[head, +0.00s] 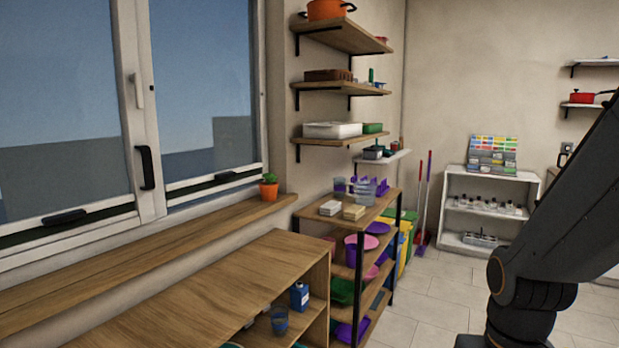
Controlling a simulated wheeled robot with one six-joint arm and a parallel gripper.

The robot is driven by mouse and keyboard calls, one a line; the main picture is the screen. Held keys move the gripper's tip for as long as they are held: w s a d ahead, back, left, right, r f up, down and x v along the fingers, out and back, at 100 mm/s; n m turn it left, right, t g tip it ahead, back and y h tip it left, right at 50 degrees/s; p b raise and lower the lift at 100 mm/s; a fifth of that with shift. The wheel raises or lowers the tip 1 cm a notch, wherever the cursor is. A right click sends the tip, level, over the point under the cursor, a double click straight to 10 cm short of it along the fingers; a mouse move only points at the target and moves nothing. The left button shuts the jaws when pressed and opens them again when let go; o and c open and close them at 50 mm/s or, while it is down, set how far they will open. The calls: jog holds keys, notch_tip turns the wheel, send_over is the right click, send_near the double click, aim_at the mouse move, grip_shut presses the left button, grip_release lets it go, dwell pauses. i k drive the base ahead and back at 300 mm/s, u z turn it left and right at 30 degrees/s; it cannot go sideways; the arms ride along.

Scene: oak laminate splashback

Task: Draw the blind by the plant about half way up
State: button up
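The potted plant (268,187), green in an orange pot, stands on the wooden window sill at the right end of the window. The blind by the plant (200,90) looks like a dark see-through screen over the right pane. Its pale bottom bar (200,186), with a small black grip (224,177), sits low, just above the lower window frame. A narrow strip of glass shows below it. My gripper is not in view; only dark links of my arm show at the right, well away from the window.
A similar blind (60,110) covers the left pane, also low, with a black grip (64,217). A black handle (146,168) is on the frame between them. A wooden cabinet (200,290) stands below the sill. Shelving (345,222) stands to its right; floor (440,290) beyond is clear.

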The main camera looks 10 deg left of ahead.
aim_at(223, 174)
jog(key=z, duration=0.05)
jog(key=k, duration=0.3)
jog(key=z, duration=0.1)
jog(key=i, duration=1.5)
jog(key=u, duration=0.85)
